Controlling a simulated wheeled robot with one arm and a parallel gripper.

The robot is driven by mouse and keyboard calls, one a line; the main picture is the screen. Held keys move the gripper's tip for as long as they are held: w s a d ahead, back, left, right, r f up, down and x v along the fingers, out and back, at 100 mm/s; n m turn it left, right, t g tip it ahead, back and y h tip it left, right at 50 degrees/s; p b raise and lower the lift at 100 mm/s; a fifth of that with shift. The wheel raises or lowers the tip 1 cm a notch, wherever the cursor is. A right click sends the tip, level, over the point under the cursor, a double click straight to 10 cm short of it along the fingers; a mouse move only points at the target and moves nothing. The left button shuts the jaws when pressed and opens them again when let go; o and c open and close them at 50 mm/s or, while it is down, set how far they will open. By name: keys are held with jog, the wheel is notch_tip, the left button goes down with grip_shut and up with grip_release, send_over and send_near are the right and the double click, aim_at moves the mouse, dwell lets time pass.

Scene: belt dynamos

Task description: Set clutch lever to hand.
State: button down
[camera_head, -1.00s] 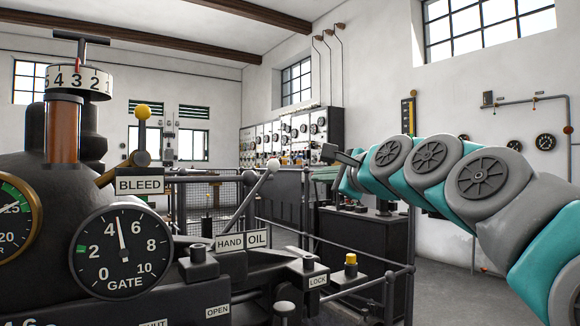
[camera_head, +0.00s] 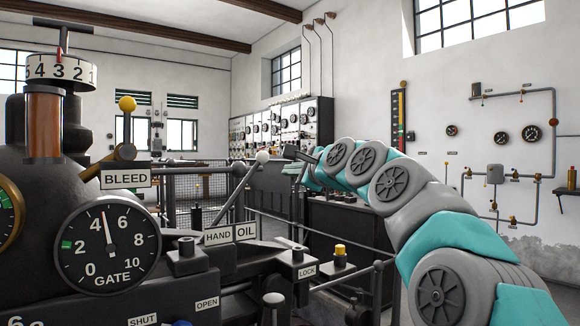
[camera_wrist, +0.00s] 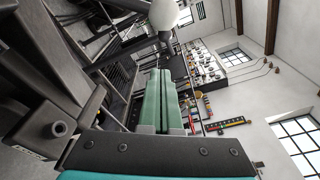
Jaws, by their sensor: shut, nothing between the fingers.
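The lever with a white ball knob (camera_head: 262,157) leans up to the right behind the HAND plate (camera_head: 217,235) and the OIL plate (camera_head: 246,232). Its shaft rises from behind the plates. My gripper (camera_head: 288,151) is just right of the knob in the head view, small and partly hidden by my arm. In the wrist view, my gripper's green fingers (camera_wrist: 160,72) are together with nothing between them. The white knob (camera_wrist: 163,12) shows beyond the fingertips, at the top edge. I see no contact between them.
The yellow-knobbed lever (camera_head: 127,104) stands above the BLEED plate (camera_head: 125,179), left of the white-knobbed lever. The GATE dial (camera_head: 108,245) is at front left. A LOCK plate (camera_head: 306,271) and a yellow-capped post (camera_head: 340,253) are at right. A railing (camera_head: 375,290) runs beside the machine.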

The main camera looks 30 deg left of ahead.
jog(key=shift+s+a+r, duration=0.45)
jog(key=shift+s+a, duration=0.15)
jog(key=shift+s, duration=0.15)
jog(key=shift+s+a+r, duration=0.4)
jog(key=shift+s+a, duration=0.2)
jog(key=shift+s, duration=0.1)
jog(key=s+a+r+n+p, duration=0.1)
jog(key=s+a+r+n, duration=0.2)
jog(key=s, duration=0.4)
jog(key=s+a+r+n+t+y+p, duration=0.1)
jog(key=s+a+r+n, duration=0.3)
jog(key=s+n, duration=0.2)
jog(key=shift+s+a+r+n, duration=0.2)
jog(key=shift+s+n, duration=0.1)
jog(key=shift+s, duration=0.2)
